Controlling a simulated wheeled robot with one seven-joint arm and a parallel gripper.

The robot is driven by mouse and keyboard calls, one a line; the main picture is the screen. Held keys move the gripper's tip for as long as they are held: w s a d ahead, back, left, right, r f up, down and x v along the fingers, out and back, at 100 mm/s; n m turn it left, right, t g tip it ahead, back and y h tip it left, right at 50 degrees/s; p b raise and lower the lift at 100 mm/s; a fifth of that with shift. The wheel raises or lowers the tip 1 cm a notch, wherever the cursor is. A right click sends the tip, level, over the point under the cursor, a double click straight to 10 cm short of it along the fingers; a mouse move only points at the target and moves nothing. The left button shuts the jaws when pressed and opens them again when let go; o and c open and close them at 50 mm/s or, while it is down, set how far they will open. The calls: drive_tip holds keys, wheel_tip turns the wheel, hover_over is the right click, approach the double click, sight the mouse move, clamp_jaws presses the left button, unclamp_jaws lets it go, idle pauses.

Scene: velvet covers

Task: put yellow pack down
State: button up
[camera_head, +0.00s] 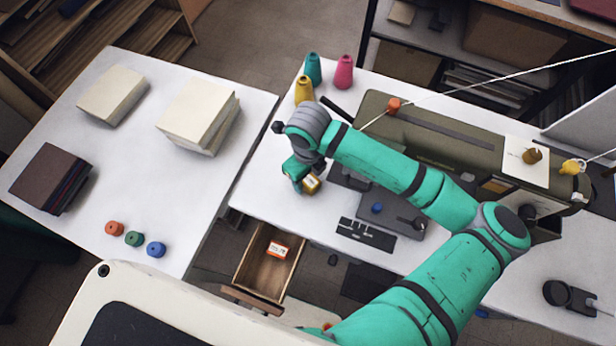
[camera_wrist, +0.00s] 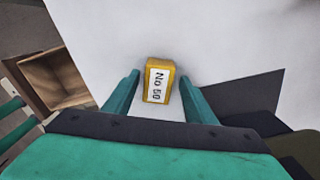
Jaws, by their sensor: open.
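The yellow pack (camera_wrist: 159,82) is a small block with a white label reading "No 50" in the wrist view. It is on the white table, between the spread fingers of my gripper (camera_wrist: 152,95), with a gap visible on at least its left side. In the head view the yellow pack (camera_head: 311,183) shows just beside my gripper (camera_head: 304,180), near the table's left part. My gripper is open around it. The pack's underside is hidden, so its exact contact with the table cannot be seen.
An open wooden drawer (camera_head: 266,262) holds an orange pack (camera_head: 277,250). A sewing machine (camera_head: 440,135) stands to the right. A yellow spool (camera_head: 304,90), a teal spool (camera_head: 313,69) and a pink spool (camera_head: 344,72) stand behind. White table (camera_head: 262,185) is free left of my gripper.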

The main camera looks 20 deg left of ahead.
sight(309, 179)
wheel_tip(309, 179, up, 11)
idle(0.4)
idle(0.5)
